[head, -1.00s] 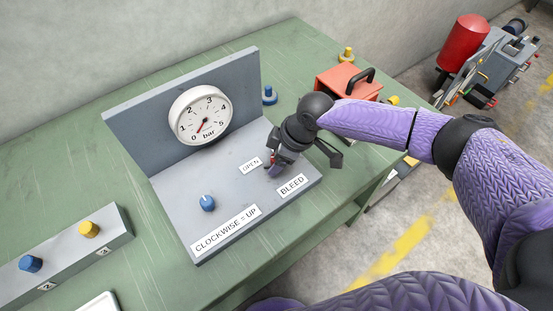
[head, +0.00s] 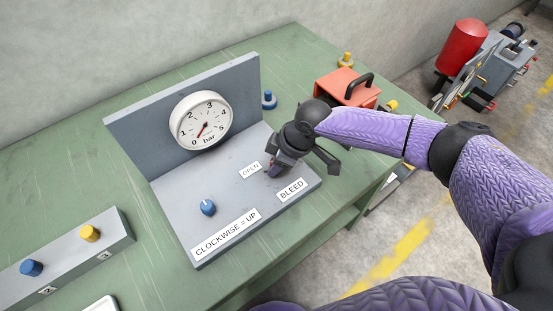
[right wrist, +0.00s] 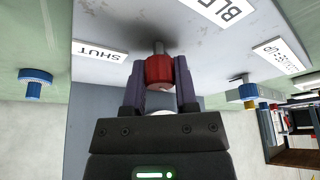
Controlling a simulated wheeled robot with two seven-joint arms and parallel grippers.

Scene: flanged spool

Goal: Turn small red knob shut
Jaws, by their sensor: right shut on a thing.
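In the head view the right gripper (head: 272,172) covers nearly all of the knob, beside the OPEN and BLEED labels (head: 291,189). The gauge (head: 202,119) has its red needle low, near 0 to 1 bar. My left gripper is not in view.
A blue knob (head: 208,207) stands on the panel (head: 180,187) left of the gripper. A grey block (head: 70,256) with blue and yellow knobs is at the left. A red box (head: 345,88) with a black handle stands behind my right arm.

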